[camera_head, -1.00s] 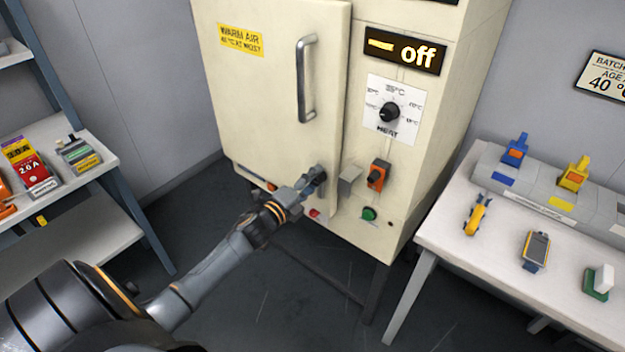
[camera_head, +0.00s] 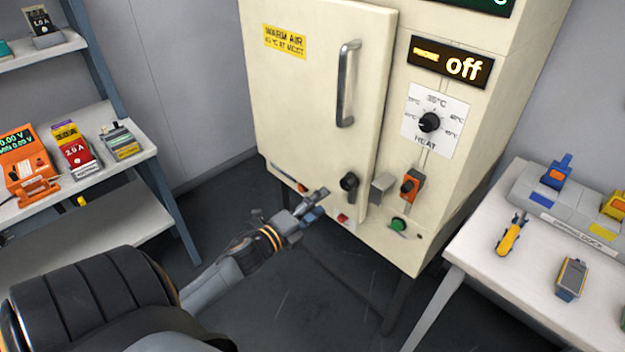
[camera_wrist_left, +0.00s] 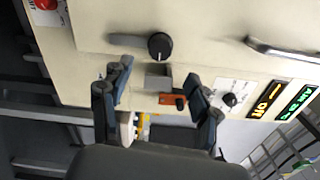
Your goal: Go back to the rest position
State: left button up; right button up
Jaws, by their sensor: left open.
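My left gripper (camera_head: 312,203) is open and empty in the head view, in front of the lower part of the cream oven cabinet (camera_head: 300,110). It is a little left of and below the black knob (camera_head: 349,183) on the door and apart from it. In the left wrist view the two fingers of the left gripper (camera_wrist_left: 160,92) stand wide apart, with the black door knob (camera_wrist_left: 159,45) beyond them. The cabinet door looks shut and its display (camera_head: 450,62) reads off. My right gripper is not in view.
An orange switch (camera_head: 411,186) and a green button (camera_head: 398,224) sit on the cabinet's front. A white table (camera_head: 490,245) at the right holds a yellow tool (camera_head: 510,234) and a handheld meter (camera_head: 571,278). A shelf (camera_head: 140,160) with devices stands left. The floor between is clear.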

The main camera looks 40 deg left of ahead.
pick_arm(q)
jog(key=shift+s, duration=1)
